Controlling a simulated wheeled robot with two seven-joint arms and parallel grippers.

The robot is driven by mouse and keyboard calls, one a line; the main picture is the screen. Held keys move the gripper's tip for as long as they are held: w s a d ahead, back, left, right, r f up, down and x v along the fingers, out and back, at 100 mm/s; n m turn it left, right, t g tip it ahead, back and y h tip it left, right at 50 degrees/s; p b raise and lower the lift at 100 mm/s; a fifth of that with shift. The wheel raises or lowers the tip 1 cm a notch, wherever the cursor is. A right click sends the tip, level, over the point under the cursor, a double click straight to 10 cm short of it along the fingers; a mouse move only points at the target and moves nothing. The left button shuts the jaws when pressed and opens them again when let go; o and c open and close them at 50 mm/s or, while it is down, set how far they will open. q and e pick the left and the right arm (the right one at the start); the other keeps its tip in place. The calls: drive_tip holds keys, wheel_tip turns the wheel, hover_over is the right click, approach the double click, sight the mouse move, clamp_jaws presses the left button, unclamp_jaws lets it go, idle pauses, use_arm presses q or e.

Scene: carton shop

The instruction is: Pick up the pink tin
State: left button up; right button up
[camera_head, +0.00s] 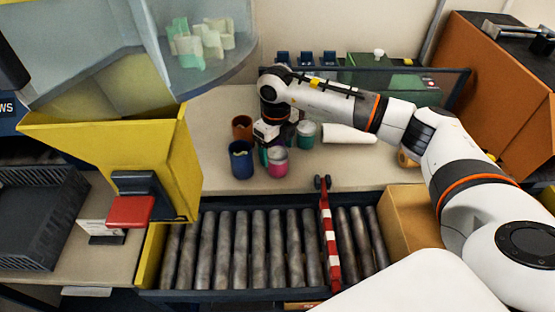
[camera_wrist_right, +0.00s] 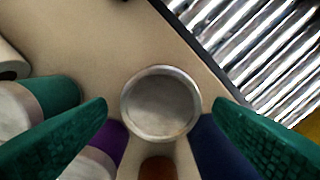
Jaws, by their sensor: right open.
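The pink tin (camera_head: 278,164) stands upright on the beige counter, its grey round top facing up. In the right wrist view a round grey top (camera_wrist_right: 160,103) sits between my fingers; by position it is the pink tin, though its coloured side is hidden there. My right gripper (camera_head: 273,147) is open above the tin, with green fingers on either side of the top in the wrist view. I cannot tell whether the fingers touch it. My left gripper is not in view.
Close around stand a blue tin (camera_head: 241,161), an orange-brown tin (camera_head: 242,127), a teal tin (camera_head: 306,133) and a purple one (camera_wrist_right: 107,146). A white roll (camera_head: 350,134) lies right. A roller conveyor (camera_head: 240,250) runs in front; a yellow hopper (camera_head: 150,150) stands left.

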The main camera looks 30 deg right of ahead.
sight(278, 154)
drive_tip(key=shift+f, duration=0.35)
drive_tip(key=f, duration=0.2)
drive_tip(key=f+p, duration=0.1)
drive_tip(key=shift+s+f, duration=0.3)
drive_tip(key=shift+f, duration=0.5)
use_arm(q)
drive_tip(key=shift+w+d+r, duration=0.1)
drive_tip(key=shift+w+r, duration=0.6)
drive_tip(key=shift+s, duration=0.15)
use_arm(e)
drive_tip(key=shift+w, duration=0.1)
drive_tip(key=c, duration=1.1)
